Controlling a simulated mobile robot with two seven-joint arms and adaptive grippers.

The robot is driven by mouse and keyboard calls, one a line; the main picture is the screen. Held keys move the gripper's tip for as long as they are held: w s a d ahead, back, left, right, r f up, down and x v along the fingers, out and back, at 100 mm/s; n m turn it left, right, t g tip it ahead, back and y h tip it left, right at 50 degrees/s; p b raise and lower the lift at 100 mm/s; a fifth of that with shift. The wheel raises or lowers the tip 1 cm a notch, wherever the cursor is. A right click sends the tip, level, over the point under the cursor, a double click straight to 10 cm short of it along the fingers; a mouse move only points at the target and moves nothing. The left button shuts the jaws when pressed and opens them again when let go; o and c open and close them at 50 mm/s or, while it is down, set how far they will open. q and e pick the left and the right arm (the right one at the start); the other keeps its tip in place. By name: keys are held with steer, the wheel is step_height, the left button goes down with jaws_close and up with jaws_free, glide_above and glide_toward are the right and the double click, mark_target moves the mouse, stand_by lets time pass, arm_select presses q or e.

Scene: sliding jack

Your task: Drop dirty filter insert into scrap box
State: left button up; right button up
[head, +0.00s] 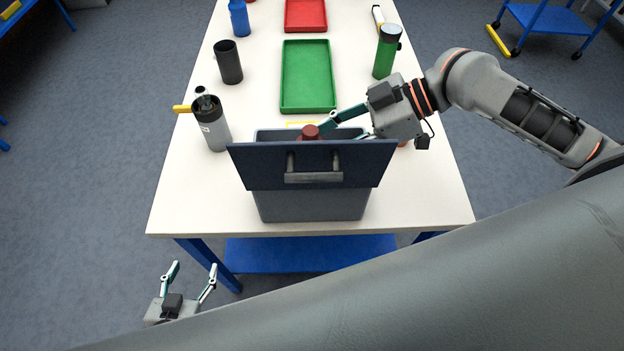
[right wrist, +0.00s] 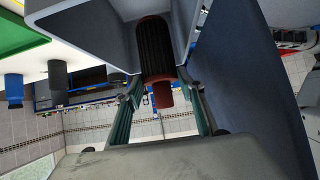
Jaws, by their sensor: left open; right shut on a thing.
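The dirty filter insert has a dark pleated body (right wrist: 155,48) with red-brown end caps. In the head view only its red-brown cap (head: 311,132) shows above the scrap box lid. My right gripper (right wrist: 160,88) is shut on the cap end, one finger on each side. The insert's body reaches into the mouth of the grey scrap box (head: 312,206), between its walls. The box's dark blue lid (head: 258,168), with a grey handle, stands raised on the near side and hides the inside. My left gripper (head: 188,285) is open and empty, low beside the table's near left corner.
On the white table (head: 185,200), a grey canister (head: 214,131) with a yellow part stands left of the box. Behind are a black cup (head: 228,62), a blue bottle (head: 239,18), an empty green tray (head: 308,75), a red tray (head: 305,14) and a green canister (head: 386,52).

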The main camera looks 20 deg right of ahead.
steer(key=o, duration=1.2)
steer(key=shift+v, duration=6)
steer(key=shift+r, duration=0.1)
